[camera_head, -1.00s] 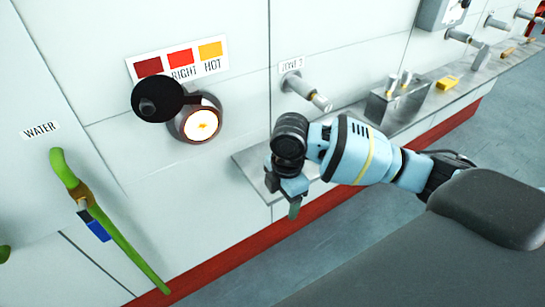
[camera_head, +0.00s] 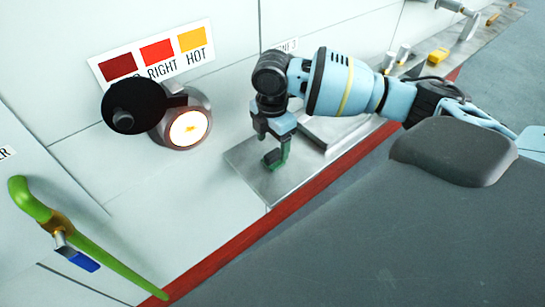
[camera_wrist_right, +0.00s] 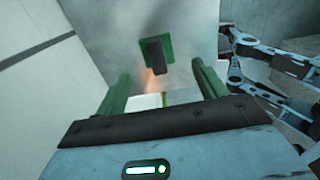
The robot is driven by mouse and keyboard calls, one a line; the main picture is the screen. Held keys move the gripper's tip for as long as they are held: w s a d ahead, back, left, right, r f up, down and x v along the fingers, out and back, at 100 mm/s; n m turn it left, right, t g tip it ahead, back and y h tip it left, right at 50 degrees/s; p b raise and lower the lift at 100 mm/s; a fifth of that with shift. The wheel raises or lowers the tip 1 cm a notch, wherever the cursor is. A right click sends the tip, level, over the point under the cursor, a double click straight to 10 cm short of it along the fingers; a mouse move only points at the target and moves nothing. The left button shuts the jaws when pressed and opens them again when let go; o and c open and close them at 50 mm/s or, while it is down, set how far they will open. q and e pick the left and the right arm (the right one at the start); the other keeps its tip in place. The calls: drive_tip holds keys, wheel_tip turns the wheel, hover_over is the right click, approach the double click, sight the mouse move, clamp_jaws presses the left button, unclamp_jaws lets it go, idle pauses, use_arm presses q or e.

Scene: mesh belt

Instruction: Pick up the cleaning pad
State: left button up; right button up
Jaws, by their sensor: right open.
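The cleaning pad (camera_wrist_right: 167,58) shows in the right wrist view as a green square with a dark block on it. It lies on a grey metal surface beyond my right gripper's fingertips. My right gripper (camera_wrist_right: 160,74) is open, with its two green fingers apart and nothing between them. In the head view my right gripper (camera_head: 276,163) points down over the near end of the metal shelf (camera_head: 244,160). I cannot clearly tell the pad from the green fingers there. My left gripper is in neither view.
A round lit port (camera_head: 187,128) with a black cover (camera_head: 131,107) is on the wall left of the gripper. A green hose (camera_head: 110,263) with a blue-handled valve hangs at lower left. A metal block (camera_head: 335,133) stands on the shelf to the right, with a yellow object (camera_head: 438,55) farther along.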

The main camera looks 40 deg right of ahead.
sight(273, 152)
drive_tip(key=shift+f, duration=0.35)
drive_tip(key=f, duration=0.4)
drive_tip(key=shift+w+d+f, duration=0.15)
drive_tip(key=shift+d, duration=0.1)
drive_tip(key=c, duration=1.1)
